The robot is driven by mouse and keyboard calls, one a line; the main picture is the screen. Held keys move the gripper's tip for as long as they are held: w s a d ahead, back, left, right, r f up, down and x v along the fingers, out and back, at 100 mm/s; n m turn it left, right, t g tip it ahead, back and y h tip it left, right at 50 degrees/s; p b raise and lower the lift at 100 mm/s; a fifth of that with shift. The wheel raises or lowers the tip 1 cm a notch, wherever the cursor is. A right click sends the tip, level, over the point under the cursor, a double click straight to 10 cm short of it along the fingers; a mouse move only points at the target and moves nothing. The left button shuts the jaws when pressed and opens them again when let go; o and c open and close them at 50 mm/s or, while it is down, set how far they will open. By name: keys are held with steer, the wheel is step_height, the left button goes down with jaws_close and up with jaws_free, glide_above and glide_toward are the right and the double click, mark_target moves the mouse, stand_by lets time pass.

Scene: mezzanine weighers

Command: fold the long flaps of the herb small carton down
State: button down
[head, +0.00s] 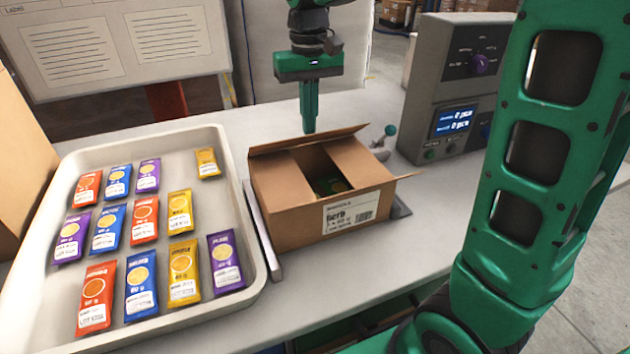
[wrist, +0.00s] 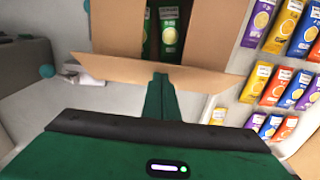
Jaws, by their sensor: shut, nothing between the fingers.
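The herb small carton (head: 300,222) stands upright on the bench, its herb label facing the head camera. Its two short flaps (head: 286,178) lie folded inward, with a gap between them showing green packets (head: 330,186); the packets also show in the wrist view (wrist: 170,32). The far long flap (head: 290,141) is open, leaning outward; it also shows in the wrist view (wrist: 130,70). My gripper (head: 309,129) is shut and empty, pointing down at the far flap's outer side. In the wrist view its fingertips (wrist: 161,77) overlap that flap; contact is unclear.
A pale tray (head: 235,170) of colourful sachets stands left of the carton. A grey weigher (head: 450,90) with a display stands behind right. A metal guide (head: 262,232) runs along the carton's left side. A labelled board (head: 120,45) stands at the back left.

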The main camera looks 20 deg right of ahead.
steer(key=shift+s+f, duration=1)
steer(key=shift+s, duration=0.15)
